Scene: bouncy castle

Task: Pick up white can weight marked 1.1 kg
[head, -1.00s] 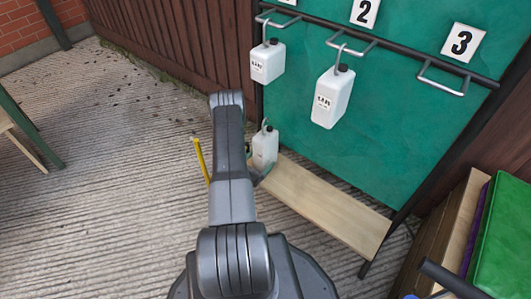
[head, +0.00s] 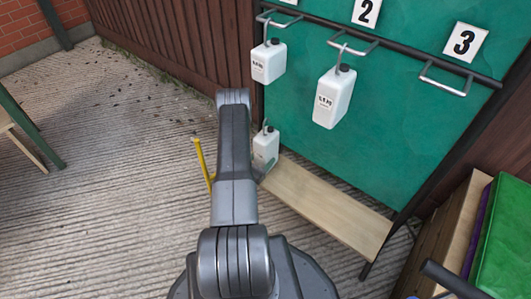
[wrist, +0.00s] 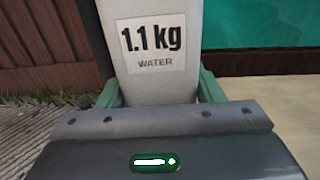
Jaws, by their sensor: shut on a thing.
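The white can marked 1.1 kg (wrist: 162,40) fills the middle of the wrist view, upright, its label facing my camera. My gripper (wrist: 160,88) is shut on it, with a green finger against each side. In the head view the white can (head: 265,146) shows low at the left end of a wooden plank, with a hook-like handle on top. My arm hides most of the gripper there. I cannot tell whether the can's base touches the plank.
Two similar white cans, the left (head: 268,62) and the right (head: 333,97), hang from metal hooks on a dark bar above. The plank (head: 325,210) runs below the green board (head: 405,140). A yellow stick (head: 201,163) stands left. Coloured mats (head: 505,240) lie right. Concrete at left is mostly clear.

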